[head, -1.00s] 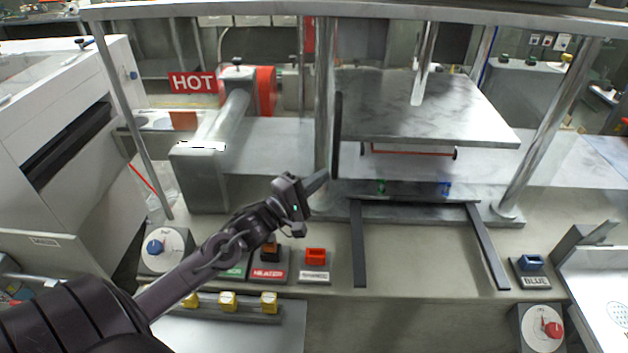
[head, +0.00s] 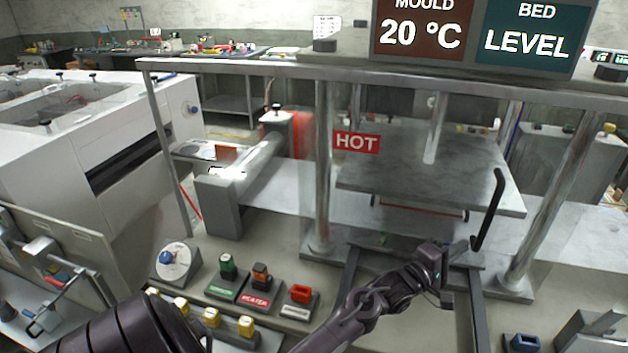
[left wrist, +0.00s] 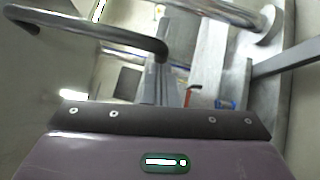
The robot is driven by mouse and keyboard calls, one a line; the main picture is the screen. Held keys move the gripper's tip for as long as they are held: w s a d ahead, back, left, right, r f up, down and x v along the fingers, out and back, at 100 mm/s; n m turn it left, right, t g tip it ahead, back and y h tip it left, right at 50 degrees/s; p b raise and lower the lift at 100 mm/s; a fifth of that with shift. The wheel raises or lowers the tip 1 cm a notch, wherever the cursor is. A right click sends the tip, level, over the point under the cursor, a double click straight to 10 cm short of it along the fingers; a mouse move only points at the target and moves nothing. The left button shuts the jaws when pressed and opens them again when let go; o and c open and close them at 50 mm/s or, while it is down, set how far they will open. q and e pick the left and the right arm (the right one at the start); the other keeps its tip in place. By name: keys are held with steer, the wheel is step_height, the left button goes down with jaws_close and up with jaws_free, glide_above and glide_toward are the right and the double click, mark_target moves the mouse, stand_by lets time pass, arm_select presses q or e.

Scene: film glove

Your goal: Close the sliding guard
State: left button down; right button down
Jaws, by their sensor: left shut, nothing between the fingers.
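The sliding guard shows by its red HOT sign (head: 357,141) and its dark upright handle (head: 488,210); its clear pane can hardly be made out. The sign is just right of the press's left front post, and the handle stands before the right part of the grey press plate (head: 430,170). My left gripper (head: 458,249) is shut and empty, its tip at the left of the handle's lower end; I cannot tell whether they touch. In the left wrist view the bent handle (left wrist: 95,36) crosses the upper left beyond the gripper (left wrist: 160,118). My right gripper is not in view.
A metal frame with a right post (head: 545,205) surrounds the press. Two dark rails (head: 478,312) run forward below it. A blue switch (head: 523,342) is at front right.

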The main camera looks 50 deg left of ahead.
arm_select(q)
steer(key=w+d+b, duration=0.2)
steer(key=w+d, duration=0.2)
steer(key=d, duration=0.3)
steer(key=shift+w+d, duration=0.25)
steer(key=shift+r, duration=0.25)
